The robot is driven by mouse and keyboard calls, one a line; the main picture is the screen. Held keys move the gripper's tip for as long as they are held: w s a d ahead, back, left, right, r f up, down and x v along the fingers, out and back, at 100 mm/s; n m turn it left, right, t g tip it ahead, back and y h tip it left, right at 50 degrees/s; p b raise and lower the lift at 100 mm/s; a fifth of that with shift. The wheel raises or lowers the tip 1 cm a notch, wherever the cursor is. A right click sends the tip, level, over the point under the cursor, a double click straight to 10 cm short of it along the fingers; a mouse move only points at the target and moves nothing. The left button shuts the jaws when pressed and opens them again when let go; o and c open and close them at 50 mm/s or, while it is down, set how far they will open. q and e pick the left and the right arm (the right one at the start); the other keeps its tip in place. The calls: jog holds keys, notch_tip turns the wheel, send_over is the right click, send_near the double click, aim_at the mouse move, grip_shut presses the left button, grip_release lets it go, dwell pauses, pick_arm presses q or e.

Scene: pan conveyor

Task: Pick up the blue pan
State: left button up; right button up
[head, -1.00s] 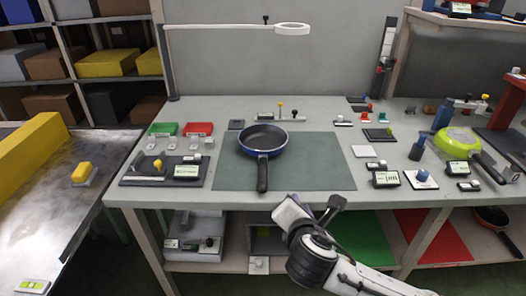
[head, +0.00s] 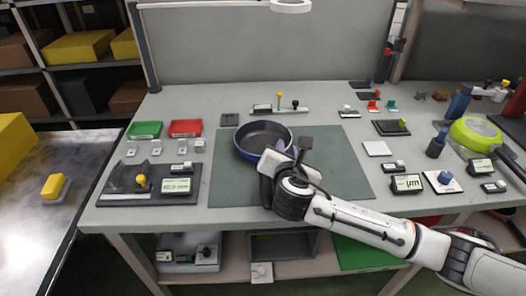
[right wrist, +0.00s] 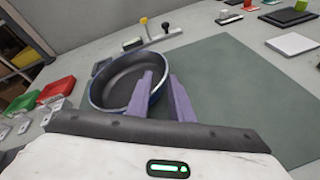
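The blue pan (head: 250,138), with a dark inside and blue outer wall, sits upright on the green mat (head: 230,190) on the workbench. My right gripper (head: 285,160) is over the near side of the pan, where the handle was seen earlier. In the right wrist view, its two purple fingers (right wrist: 163,90) are apart, close to the pan's near rim. The handle is hidden by my gripper, and I cannot tell whether it lies between the fingers. My left gripper is not in view.
Green (head: 145,130) and red (head: 185,128) trays and a dark gauge board (head: 150,185) lie left of the mat. Gauges, small blocks and a lime-green pan (head: 475,133) stand on the right. A lamp ring (head: 290,5) hangs above. The mat's right part is clear.

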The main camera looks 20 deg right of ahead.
aim_at(287, 138)
jog(key=x, duration=0.6)
jog(key=shift+d+r, duration=0.15)
jog(key=shift+d, duration=0.1)
jog(key=shift+s, duration=0.1)
grip_shut()
jog(key=shift+r, duration=0.1)
